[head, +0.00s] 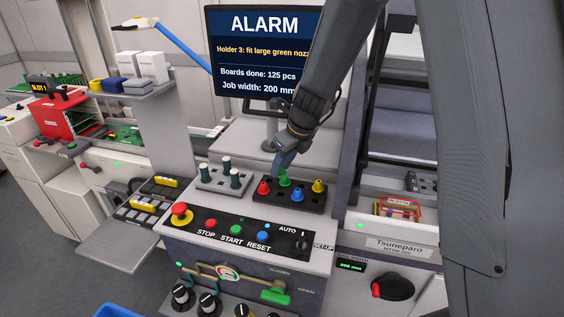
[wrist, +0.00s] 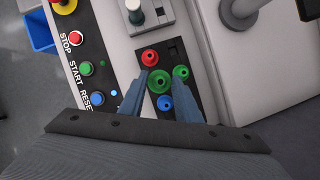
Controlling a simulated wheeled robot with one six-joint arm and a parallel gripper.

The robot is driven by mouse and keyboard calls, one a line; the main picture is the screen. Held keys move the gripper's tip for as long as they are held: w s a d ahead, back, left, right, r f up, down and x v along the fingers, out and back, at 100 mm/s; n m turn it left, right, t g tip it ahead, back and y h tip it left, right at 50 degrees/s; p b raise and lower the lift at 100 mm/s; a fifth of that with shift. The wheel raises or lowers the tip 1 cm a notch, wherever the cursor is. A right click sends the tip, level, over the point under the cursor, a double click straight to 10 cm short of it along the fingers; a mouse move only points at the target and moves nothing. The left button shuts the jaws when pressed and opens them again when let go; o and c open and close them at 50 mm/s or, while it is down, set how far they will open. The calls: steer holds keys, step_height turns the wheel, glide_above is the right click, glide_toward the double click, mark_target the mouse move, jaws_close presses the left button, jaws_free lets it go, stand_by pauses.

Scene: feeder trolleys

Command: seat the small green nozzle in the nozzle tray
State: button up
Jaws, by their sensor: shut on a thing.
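The dark nozzle tray (head: 288,202) sits on top of the machine, behind the button panel. A red nozzle (head: 264,188), a blue nozzle (head: 297,196) and a yellow nozzle (head: 318,187) stand in it. My gripper (head: 281,166) is over the tray, pointing down. In the wrist view its fingers are shut on a green nozzle (wrist: 160,80). A second green nozzle (wrist: 181,72) shows just right of the fingertips. In the head view green (head: 284,181) shows below the fingertips, and the two overlap. I cannot tell whether the held nozzle touches the tray. The yellow nozzle is hidden in the wrist view.
The button panel (head: 215,236) lies in front. A monitor (head: 262,80) reading ALARM, asking for a large green nozzle at holder 3, stands behind. A red-rimmed box (head: 399,208) lies to the right.

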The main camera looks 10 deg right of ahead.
steer(key=shift+f+b, duration=3.25)
steer(key=shift+b, duration=0.25)
steer(key=shift+f+b, duration=0.55)
steer(key=shift+f, duration=0.3)
steer(key=o, duration=1.4)
steer(key=shift+c, duration=0.2)
steer(key=shift+r, duration=0.1)
steer(key=shift+r+p, duration=3.95)
steer(key=shift+p, duration=0.85)
steer(key=shift+d, duration=0.1)
